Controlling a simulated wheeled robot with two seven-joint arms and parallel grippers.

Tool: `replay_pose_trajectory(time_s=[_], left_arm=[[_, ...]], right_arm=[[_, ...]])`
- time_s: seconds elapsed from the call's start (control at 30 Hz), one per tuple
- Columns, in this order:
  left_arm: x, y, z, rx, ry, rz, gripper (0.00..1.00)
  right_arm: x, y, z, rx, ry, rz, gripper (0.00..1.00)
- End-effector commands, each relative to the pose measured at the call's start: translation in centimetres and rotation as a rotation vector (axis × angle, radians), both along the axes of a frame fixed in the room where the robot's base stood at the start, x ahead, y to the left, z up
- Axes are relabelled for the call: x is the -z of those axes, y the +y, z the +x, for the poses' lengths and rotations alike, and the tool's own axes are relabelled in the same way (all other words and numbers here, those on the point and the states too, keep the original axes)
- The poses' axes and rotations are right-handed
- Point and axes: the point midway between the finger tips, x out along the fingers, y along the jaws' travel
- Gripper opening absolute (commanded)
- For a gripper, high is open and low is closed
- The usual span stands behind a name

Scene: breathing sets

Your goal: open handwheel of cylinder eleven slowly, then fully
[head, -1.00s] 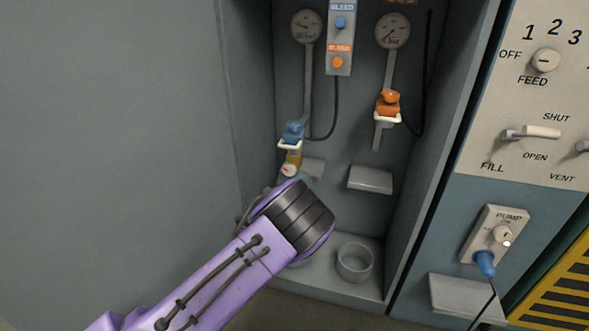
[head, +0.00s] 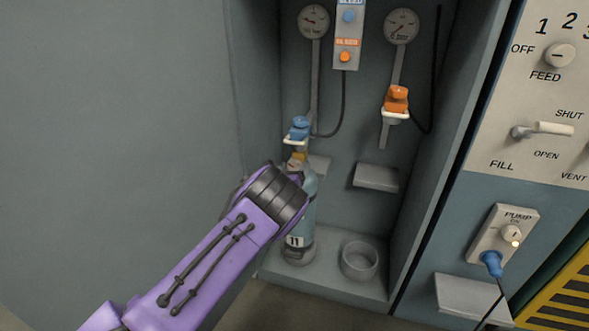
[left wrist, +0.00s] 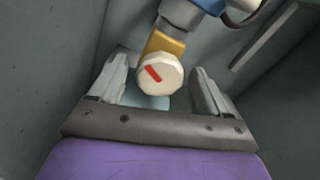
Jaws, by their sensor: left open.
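Cylinder eleven (head: 297,228) stands upright in the left place of the cabinet, with its number label low on its body. My left forearm and wrist hide part of it in the head view. Its handwheel, a pale round knob with a red mark, shows in the left wrist view (left wrist: 160,75), in front of a brass valve body (left wrist: 164,42). My left gripper (left wrist: 165,88) is open, with one finger on each side of the handwheel and a visible gap to both. The fingers are hidden in the head view. My right gripper is not in view.
A blue connector (head: 300,128) sits above the valve. An orange connector (head: 396,100) hangs at the right over an empty cup holder (head: 360,260). Cabinet walls stand close on both sides. The control panel (head: 550,95) is at the right.

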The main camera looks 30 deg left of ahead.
Motion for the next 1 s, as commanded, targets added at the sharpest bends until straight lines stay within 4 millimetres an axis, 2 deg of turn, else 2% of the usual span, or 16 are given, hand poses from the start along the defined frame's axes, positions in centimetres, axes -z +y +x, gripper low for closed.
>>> replay_pose_trajectory(time_s=[0.1, 0.37, 0.53, 0.83, 1.0], left_arm=[[-0.04, 0.29, 0.75, -0.002, -0.002, 0.000, 0.77], [-0.07, 0.28, 0.90, -0.001, 0.001, 0.001, 0.77], [-0.07, 0.27, 0.88, -0.001, 0.001, 0.001, 0.21], [-0.05, 0.28, 0.88, -0.001, -0.006, -0.020, 0.21], [0.00, 0.29, 0.88, -0.001, -0.022, -0.088, 0.21]], right_arm=[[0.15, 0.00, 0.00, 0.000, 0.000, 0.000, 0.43], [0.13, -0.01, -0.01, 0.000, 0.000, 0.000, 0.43], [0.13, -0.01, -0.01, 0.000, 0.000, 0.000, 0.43], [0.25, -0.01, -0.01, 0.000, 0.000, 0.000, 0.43], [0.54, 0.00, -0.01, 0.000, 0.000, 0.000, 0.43]])
